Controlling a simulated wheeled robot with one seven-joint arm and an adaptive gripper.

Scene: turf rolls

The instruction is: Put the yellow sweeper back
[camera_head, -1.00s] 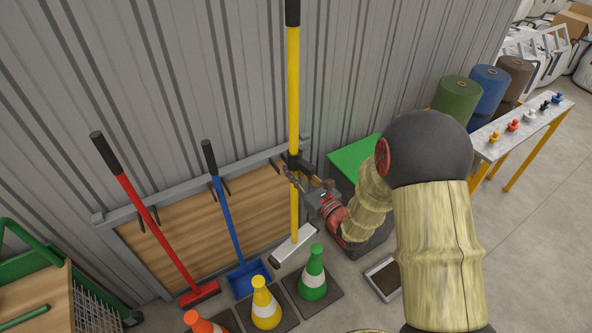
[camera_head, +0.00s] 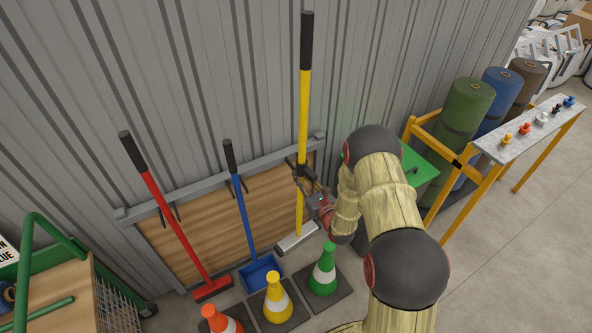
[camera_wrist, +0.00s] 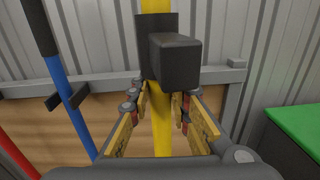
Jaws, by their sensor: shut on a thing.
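The yellow sweeper (camera_head: 303,105) has a yellow pole, a black grip at the top and a pale, wide head (camera_head: 297,238) low by the wall. It stands nearly upright in front of the right part of the grey wall rail (camera_head: 190,190). My gripper (camera_head: 303,178) is shut on its pole at about rail height. In the wrist view the yellow pole (camera_wrist: 162,128) runs between my fingers, and a dark block in front hides part of it. I cannot tell whether the pole sits in a rail hook or whether the head touches the floor.
A red broom (camera_head: 165,210) and a blue-handled scoop (camera_head: 243,210) hang left on the rail. Orange (camera_head: 220,320), yellow (camera_head: 277,300) and green (camera_head: 323,272) cones stand in front. A green-topped bin (camera_head: 418,165) and turf rolls (camera_head: 465,105) are at right.

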